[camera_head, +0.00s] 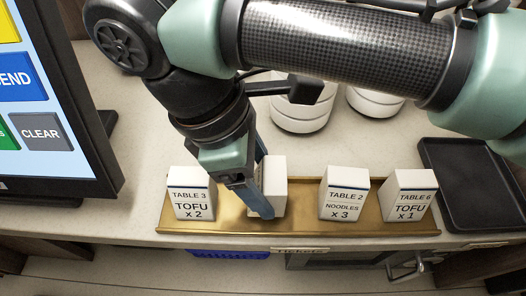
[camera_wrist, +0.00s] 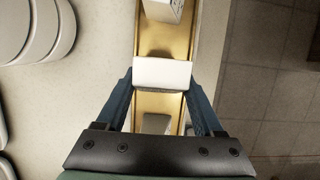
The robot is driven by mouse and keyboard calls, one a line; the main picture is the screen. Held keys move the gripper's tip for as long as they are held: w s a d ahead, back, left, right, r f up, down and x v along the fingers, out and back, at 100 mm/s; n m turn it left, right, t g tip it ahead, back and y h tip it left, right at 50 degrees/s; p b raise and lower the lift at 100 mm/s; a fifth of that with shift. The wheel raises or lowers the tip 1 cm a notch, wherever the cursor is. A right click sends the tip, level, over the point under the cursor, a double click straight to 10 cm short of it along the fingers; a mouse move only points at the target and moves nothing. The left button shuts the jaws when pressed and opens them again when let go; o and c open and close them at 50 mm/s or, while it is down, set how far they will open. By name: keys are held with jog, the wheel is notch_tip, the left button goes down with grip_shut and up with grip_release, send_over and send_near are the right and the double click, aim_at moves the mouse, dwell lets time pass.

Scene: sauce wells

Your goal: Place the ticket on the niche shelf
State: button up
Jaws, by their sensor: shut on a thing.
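My gripper (camera_head: 256,190) reaches down to the brass ticket rail (camera_head: 306,222) at the counter's front edge. It is shut on a white block-shaped ticket (camera_head: 275,180), whose printed face is mostly hidden behind a finger. In the wrist view the ticket (camera_wrist: 162,74) sits between the two blue fingers of my gripper (camera_wrist: 162,90), over the brass rail (camera_wrist: 160,38). Other tickets stand upright on the rail: "TABLE 3 TOFU x 2" (camera_head: 189,198) on the left, "TABLE 2 NOODLES x 3" (camera_head: 343,199) and "TABLE 6 TOFU x 1" (camera_head: 408,202) on the right. I cannot make out a niche shelf.
A touch screen (camera_head: 50,100) with coloured buttons stands at the left. Stacked white dishes (camera_head: 300,115) stand behind the rail. A black tray (camera_head: 470,185) lies at the right. A blue basket (camera_head: 228,254) shows below the counter edge. The counter (camera_head: 130,205) between screen and rail is clear.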

jog(key=shift+f+b, duration=0.35)
jog(key=shift+f, duration=0.3)
jog(key=shift+f, duration=0.3)
jog(key=o, duration=1.5)
jog(key=shift+o, duration=0.2)
